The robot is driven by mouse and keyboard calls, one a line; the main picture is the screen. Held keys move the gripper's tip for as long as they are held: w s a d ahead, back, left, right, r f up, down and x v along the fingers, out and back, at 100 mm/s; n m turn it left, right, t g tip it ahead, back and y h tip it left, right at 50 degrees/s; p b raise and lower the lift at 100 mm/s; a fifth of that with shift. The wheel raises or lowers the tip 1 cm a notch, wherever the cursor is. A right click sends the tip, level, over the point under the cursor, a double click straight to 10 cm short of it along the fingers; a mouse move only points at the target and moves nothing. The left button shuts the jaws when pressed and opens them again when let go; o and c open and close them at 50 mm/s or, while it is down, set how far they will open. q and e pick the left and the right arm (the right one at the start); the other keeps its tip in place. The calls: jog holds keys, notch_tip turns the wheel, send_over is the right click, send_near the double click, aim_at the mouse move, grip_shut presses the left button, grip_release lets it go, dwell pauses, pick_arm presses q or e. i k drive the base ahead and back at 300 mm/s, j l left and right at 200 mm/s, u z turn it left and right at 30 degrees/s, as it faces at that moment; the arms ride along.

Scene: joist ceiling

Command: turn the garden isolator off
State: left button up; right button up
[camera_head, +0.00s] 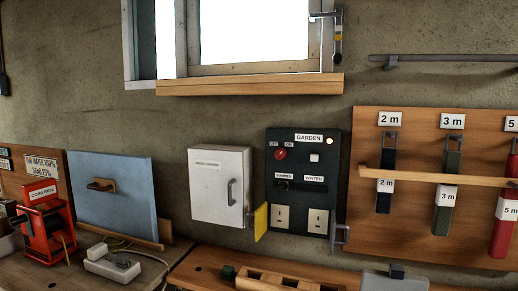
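The dark green panel labelled GARDEN (270,214) is mounted on the back wall, right of centre. A small red knob (281,154) sits at its upper left, just below small labels that read OFF and ON. I cannot tell which label the knob points to. A white button (314,157) sits below the lamp. Below are a dark selector (283,186) with SUMMER and WINTER labels and two cream plates (281,216). Neither of my grippers is in view.
A white cabinet (207,197) stands left of the panel, with a yellow plate (261,222) between them. A grey metal handle (339,235) is at the panel's lower right. A wooden bench (200,268) with a slotted block (283,283) runs below. A strap board (365,120) is right.

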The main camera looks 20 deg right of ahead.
aim_at(280, 154)
jog(key=i+j, duration=0.2)
jog(key=i, duration=0.25)
jog(key=i+j+z, duration=0.1)
jog(key=i, duration=0.35)
jog(key=j, duration=0.1)
